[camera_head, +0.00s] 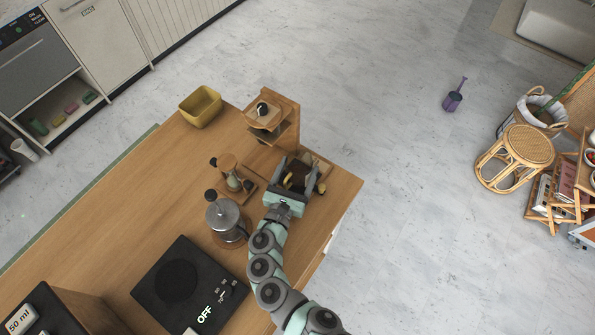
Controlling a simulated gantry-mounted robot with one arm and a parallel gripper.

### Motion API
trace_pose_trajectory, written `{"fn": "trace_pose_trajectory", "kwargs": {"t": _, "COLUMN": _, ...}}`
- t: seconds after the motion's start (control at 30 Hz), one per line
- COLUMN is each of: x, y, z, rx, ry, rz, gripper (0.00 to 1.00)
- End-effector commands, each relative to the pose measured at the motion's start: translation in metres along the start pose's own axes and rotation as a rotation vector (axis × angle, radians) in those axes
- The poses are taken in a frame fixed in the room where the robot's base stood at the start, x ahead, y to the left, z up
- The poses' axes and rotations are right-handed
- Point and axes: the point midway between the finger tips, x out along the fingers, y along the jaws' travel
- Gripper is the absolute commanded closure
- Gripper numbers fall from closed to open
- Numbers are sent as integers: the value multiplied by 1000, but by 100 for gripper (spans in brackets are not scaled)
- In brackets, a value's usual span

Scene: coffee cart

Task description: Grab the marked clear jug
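My gripper (299,178) is over the right end of the wooden counter, above a wooden board. Its fingers look spread apart, with dark brown and yellowish shapes between and beside them that are too small to name. No clear jug with markings can be picked out for certain. A glass press pot (225,216) with a metal lid and dark handle stands to the left of my gripper, apart from it. My gripper and arm hide part of the board.
A wooden stand (272,118) rises just behind my gripper, and a wood-and-glass item (232,172) stands to its left. A yellow bin (201,106) sits at the back edge. A black hotplate (188,288) reading OFF is at the front. The counter's left middle is clear.

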Motion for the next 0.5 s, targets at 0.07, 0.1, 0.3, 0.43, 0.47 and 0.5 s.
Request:
{"fn": "trace_pose_trajectory", "kwargs": {"t": 0.07, "x": 0, "y": 0, "z": 0, "rx": 0, "ry": 0, "rz": 0, "gripper": 31}}
{"fn": "trace_pose_trajectory", "kwargs": {"t": 0.1, "x": 0, "y": 0, "z": 0, "rx": 0, "ry": 0, "rz": 0, "gripper": 35}}
{"fn": "trace_pose_trajectory", "kwargs": {"t": 0.3, "x": 0, "y": 0, "z": 0, "rx": 0, "ry": 0, "rz": 0, "gripper": 51}}
{"fn": "trace_pose_trajectory", "kwargs": {"t": 0.43, "x": 0, "y": 0, "z": 0, "rx": 0, "ry": 0, "rz": 0, "gripper": 62}}
{"fn": "trace_pose_trajectory", "kwargs": {"t": 0.47, "x": 0, "y": 0, "z": 0, "rx": 0, "ry": 0, "rz": 0, "gripper": 64}}
{"fn": "trace_pose_trajectory", "kwargs": {"t": 0.5, "x": 0, "y": 0, "z": 0, "rx": 0, "ry": 0, "rz": 0, "gripper": 67}}
